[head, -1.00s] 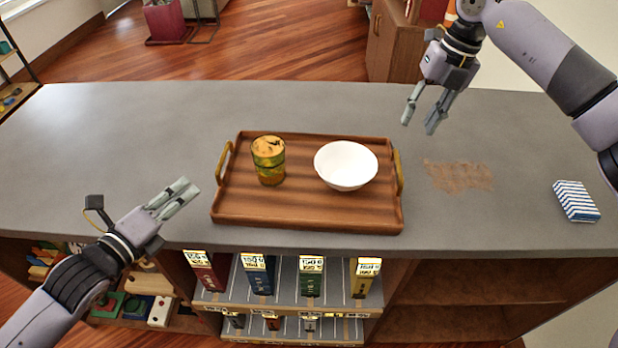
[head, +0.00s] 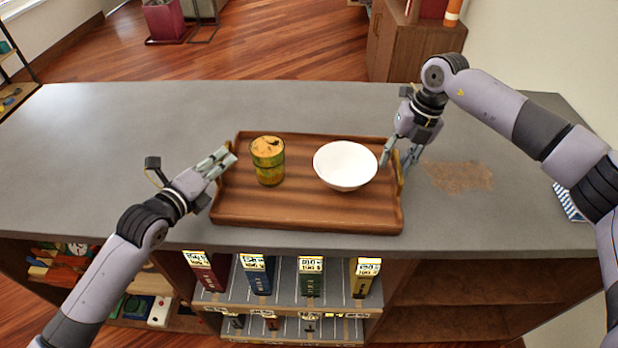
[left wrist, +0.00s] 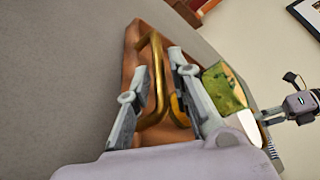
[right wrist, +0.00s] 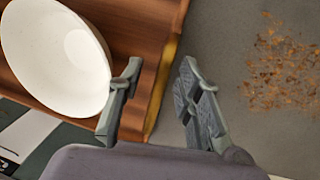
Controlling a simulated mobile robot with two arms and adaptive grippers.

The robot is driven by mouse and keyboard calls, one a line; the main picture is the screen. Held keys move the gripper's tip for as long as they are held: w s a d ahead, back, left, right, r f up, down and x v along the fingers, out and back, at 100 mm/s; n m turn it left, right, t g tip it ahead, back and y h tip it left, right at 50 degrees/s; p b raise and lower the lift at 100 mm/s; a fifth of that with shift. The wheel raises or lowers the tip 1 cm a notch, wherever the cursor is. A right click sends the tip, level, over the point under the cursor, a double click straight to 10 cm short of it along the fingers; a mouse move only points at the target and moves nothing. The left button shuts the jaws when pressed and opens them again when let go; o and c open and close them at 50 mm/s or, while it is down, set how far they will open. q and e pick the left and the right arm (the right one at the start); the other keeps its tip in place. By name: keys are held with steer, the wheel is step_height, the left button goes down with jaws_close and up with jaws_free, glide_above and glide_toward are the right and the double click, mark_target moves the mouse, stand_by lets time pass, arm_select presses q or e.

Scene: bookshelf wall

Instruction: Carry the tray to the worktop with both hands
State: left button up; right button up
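The wooden tray (head: 300,213) lies flat on the grey counter, with a brass handle at each short end. A patterned green and amber glass (head: 268,162) stands on its left half and a white bowl (head: 345,165) on its right half. My left gripper (head: 222,163) is at the left handle; in the left wrist view its open fingers (left wrist: 160,85) stand either side of the brass handle (left wrist: 158,62). My right gripper (head: 400,160) is at the right handle; in the right wrist view its fingers (right wrist: 160,85) are apart, with the handle (right wrist: 160,85) between them.
A brown crumbly patch (head: 458,176) lies on the counter right of the tray. A blue-and-white striped item (head: 568,203) is partly hidden behind my right arm. Shelves with several boxes (head: 257,275) are below the counter's front edge. The counter's left side is clear.

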arm_select(q)
steer(key=shift+c, duration=0.6)
arm_select(e)
steer(key=shift+c, duration=0.6)
arm_select(q)
jaws_close()
arm_select(e)
steer(key=c, duration=0.4)
jaws_close()
steer(key=shift+d, duration=0.1)
arm_select(q)
steer(key=shift+r, duration=0.3)
arm_select(e)
steer(key=shift+w+r, duration=0.15)
steer(key=shift+r, duration=0.1)
